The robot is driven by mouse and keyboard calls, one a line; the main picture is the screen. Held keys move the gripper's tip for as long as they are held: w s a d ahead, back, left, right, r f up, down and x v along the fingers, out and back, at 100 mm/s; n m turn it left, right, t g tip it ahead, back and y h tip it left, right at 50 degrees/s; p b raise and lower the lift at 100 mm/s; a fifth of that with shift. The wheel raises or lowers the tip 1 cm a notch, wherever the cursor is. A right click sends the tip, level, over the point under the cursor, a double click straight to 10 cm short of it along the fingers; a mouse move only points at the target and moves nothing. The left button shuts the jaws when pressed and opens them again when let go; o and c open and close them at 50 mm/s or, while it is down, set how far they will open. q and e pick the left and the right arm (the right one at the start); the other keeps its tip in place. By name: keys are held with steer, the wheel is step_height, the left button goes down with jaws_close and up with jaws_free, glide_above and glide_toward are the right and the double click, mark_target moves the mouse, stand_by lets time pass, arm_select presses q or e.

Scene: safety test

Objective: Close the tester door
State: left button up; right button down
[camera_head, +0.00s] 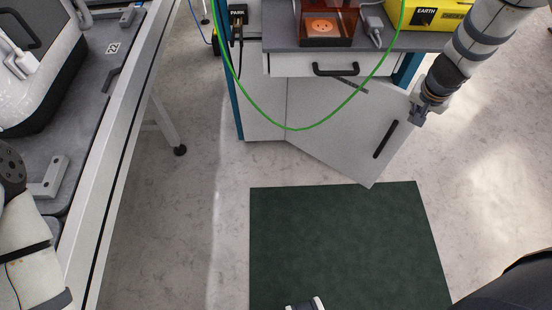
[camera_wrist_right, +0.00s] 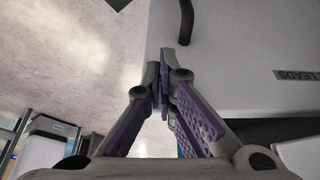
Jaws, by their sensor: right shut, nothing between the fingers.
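A tinted brown box with an orange disc inside (camera_head: 322,27) stands on the bench top; it may be the tester, and I cannot tell how its door stands. Below the drawer, a grey cabinet door (camera_head: 335,125) stands open, swung out at an angle, with a black bar handle (camera_head: 386,139). My right gripper (camera_head: 416,117) is shut and empty at the door's outer right edge. In the right wrist view its fingertips (camera_wrist_right: 167,66) are together near the pale door panel (camera_wrist_right: 235,60); contact is unclear. My left gripper is not in view.
The drawer (camera_head: 290,65) above is shut. A yellow EARTH box (camera_head: 428,14) stands at the bench's right. A green cable (camera_head: 290,127) hangs across the view in front. A dark green mat (camera_head: 340,245) lies on the floor. A grey-topped table (camera_head: 95,100) stands at left.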

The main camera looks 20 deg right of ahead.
steer(key=shift+n, duration=0.7)
steer(key=shift+w+d+b, duration=0.2)
steer(key=shift+w+d, duration=0.3)
steer(key=shift+d, duration=0.3)
steer(key=shift+w+d+b, duration=0.25)
steer(key=shift+w+d, duration=0.3)
steer(key=shift+d, duration=0.2)
steer(key=shift+w+d+b, duration=0.2)
steer(key=shift+w+d, duration=0.3)
steer(key=shift+d, duration=0.3)
